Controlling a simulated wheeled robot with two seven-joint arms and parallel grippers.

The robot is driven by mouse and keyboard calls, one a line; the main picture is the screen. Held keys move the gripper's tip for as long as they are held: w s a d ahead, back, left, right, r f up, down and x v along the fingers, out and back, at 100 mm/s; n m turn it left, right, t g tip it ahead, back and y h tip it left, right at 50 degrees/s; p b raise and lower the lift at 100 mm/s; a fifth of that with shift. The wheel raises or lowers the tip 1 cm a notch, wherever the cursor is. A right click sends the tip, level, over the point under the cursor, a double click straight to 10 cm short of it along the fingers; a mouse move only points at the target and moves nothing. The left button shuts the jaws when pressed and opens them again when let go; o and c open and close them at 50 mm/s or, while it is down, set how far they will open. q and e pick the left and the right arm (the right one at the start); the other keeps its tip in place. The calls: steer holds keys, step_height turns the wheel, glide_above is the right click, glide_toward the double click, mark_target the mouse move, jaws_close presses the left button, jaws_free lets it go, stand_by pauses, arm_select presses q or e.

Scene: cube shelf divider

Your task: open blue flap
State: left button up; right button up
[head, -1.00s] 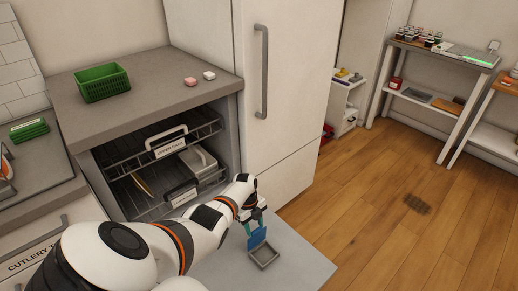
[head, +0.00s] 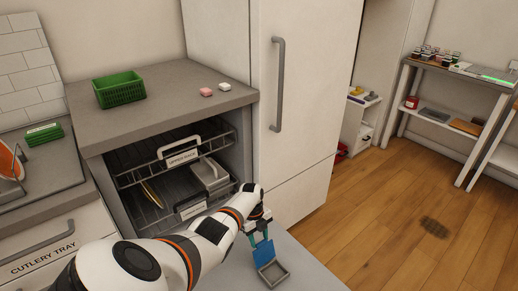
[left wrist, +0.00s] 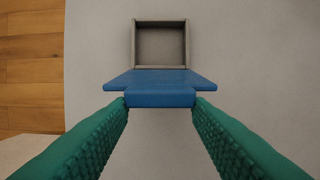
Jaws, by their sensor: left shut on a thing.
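The blue flap (head: 263,253) stands raised at the edge of a small grey open box (head: 273,273), which sits on the grey open dishwasher door. In the left wrist view the flap (left wrist: 160,87) is seen nearly edge-on, and the box (left wrist: 160,43) beyond it looks empty. My left gripper (head: 257,235) is shut on the flap's tab. Its green fingers (left wrist: 160,104) hold the tab from both sides. My right gripper is not in view.
The grey door panel (head: 310,270) around the box is clear. The dishwasher's upper rack (head: 165,160) and lower rack with dishes are behind my arm. A green basket (head: 120,88) stands on the counter. The tall white cabinet (head: 300,110) rises behind the gripper.

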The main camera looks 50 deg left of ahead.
arm_select(q)
steer(key=o, duration=1.4)
steer(key=shift+a+f, duration=0.15)
steer(key=shift+a, duration=0.05)
steer(key=p+v, duration=0.3)
steer(key=v, duration=0.9)
steer(key=shift+s, duration=0.1)
